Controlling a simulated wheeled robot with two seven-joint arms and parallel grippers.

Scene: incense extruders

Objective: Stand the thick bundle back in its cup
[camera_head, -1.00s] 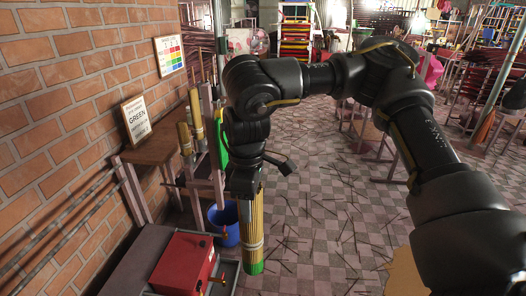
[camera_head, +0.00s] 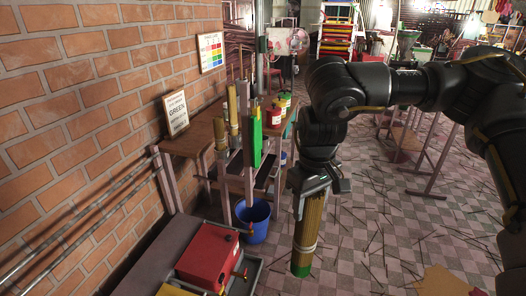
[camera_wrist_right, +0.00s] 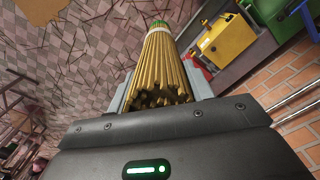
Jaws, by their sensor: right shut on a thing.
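The thick bundle (camera_head: 308,226) of tan incense sticks hangs upright from my right gripper (camera_head: 315,183), with a pale band around it and a green lower end. It hangs over the tiled floor, clear of other things. In the right wrist view, the bundle (camera_wrist_right: 162,65) sits between the two fingers of the shut right gripper (camera_wrist_right: 161,94), stick ends facing the camera. Its cup cannot be told for sure; several upright bundles and posts stand at the wooden table (camera_head: 190,141), and their bases are partly hidden. My left gripper is not in view.
A blue bucket (camera_head: 253,222) stands on the floor left of the bundle. A red box (camera_head: 207,256) with a valve sits at the lower left. Red, white and green tubs (camera_head: 272,118) stand on the table. A brick wall closes the left; scattered sticks lie on the open floor.

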